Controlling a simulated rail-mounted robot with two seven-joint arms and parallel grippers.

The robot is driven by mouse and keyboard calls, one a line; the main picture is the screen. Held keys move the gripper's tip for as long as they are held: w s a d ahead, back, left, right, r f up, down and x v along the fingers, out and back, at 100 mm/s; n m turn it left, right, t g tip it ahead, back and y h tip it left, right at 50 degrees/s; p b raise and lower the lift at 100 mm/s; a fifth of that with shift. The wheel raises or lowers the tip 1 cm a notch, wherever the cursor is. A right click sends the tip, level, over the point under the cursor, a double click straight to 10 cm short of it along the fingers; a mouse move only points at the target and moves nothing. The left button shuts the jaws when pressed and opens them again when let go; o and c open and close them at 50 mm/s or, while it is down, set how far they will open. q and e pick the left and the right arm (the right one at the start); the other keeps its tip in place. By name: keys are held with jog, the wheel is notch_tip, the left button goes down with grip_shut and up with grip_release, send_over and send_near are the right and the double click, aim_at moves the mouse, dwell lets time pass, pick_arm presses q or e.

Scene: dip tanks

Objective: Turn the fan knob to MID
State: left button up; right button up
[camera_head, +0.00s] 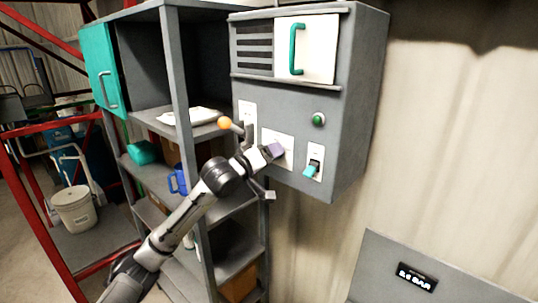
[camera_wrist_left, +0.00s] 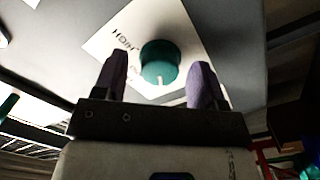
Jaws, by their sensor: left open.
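The fan knob (camera_wrist_left: 160,60) is a round teal knob on a white label plate, seen in the left wrist view. A white pointer mark shows on its edge nearest my gripper. The word HIGH is readable on the plate to its left; a MID mark cannot be made out. My left gripper (camera_wrist_left: 158,76) is open, with one purple finger on each side of the knob in the picture and gaps visible. In the head view, my left gripper (camera_head: 264,150) is at the grey control box's plate (camera_head: 284,142) and hides the knob. My right gripper is not in view.
The grey box (camera_head: 352,100) also carries a green button (camera_head: 318,119), a teal switch (camera_head: 311,169) and a white door with a green handle (camera_head: 296,48). An orange ball (camera_head: 225,122) is close left of my gripper. Shelves (camera_head: 180,70) stand left.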

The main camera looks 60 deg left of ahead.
pick_arm(q)
jog(key=c, duration=0.9)
jog(key=shift+c, duration=0.2)
jog(key=m, duration=1.1)
jog(key=shift+p, duration=0.3)
jog(key=shift+m, duration=0.4)
